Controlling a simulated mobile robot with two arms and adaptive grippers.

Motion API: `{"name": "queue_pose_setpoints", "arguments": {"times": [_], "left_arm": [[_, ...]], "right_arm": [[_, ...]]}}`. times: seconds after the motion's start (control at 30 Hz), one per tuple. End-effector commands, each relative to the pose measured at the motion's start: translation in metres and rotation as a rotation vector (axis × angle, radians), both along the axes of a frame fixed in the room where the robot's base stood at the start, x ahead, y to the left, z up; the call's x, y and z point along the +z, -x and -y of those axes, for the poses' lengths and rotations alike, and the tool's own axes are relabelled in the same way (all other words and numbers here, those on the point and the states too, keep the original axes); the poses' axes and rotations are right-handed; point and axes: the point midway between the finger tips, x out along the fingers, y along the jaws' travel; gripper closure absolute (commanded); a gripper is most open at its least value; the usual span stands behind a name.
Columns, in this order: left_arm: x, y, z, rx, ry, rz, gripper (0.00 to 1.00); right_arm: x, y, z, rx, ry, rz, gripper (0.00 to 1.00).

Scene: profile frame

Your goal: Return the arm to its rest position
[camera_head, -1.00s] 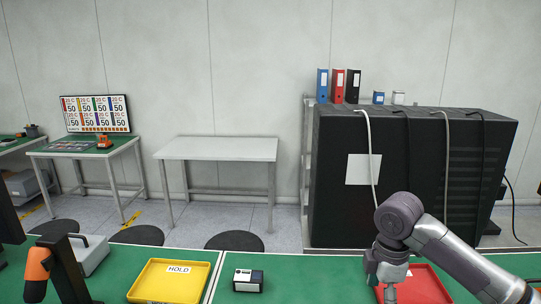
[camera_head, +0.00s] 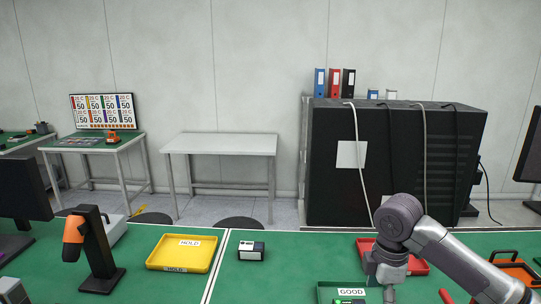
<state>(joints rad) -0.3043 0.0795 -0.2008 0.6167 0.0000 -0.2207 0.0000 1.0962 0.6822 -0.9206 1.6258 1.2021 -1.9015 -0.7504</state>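My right arm (camera_head: 445,250) comes in from the lower right and bends down at a grey joint. Its wrist (camera_head: 387,268) hangs in front of the red tray (camera_head: 418,266) and beside the green tray marked GOOD (camera_head: 328,292). My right gripper is at the bottom edge below the wrist and mostly out of the picture. I cannot see whether it is open or shut, or whether it holds anything. My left gripper is not in view.
A yellow HOLD tray (camera_head: 182,252), a small black-and-white box (camera_head: 251,251), and an orange scanner on a black stand (camera_head: 99,258) are on the green bench (camera_head: 300,241). An orange tray (camera_head: 514,272) lies right of my arm. Bare green bench surrounds the small box.

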Motion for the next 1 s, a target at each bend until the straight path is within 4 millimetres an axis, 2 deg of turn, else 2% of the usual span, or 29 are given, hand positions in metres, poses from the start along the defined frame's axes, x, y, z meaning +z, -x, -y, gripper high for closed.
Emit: {"name": "queue_pose_setpoints", "arguments": {"times": [0.37, 0.57, 0.67, 0.83, 0.93, 1.0], "left_arm": [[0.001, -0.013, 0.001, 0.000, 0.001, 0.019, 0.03], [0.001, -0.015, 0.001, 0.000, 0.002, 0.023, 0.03], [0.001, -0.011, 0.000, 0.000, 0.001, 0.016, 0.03], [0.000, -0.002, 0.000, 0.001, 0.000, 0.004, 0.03], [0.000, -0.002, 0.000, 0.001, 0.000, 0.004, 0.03], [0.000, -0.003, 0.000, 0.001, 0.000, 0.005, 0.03]], "right_arm": [[-0.045, 0.020, -0.034, -0.022, -0.037, 0.019, 0.13], [-0.081, 0.042, -0.063, -0.068, -0.089, 0.042, 0.13], [-0.101, 0.059, -0.080, -0.115, -0.130, 0.056, 0.13], [-0.137, 0.103, -0.111, -0.286, -0.238, 0.088, 0.13], [-0.154, 0.135, -0.120, -0.459, -0.305, 0.108, 0.13], [-0.163, 0.155, -0.117, -0.594, -0.334, 0.123, 0.13]]}}
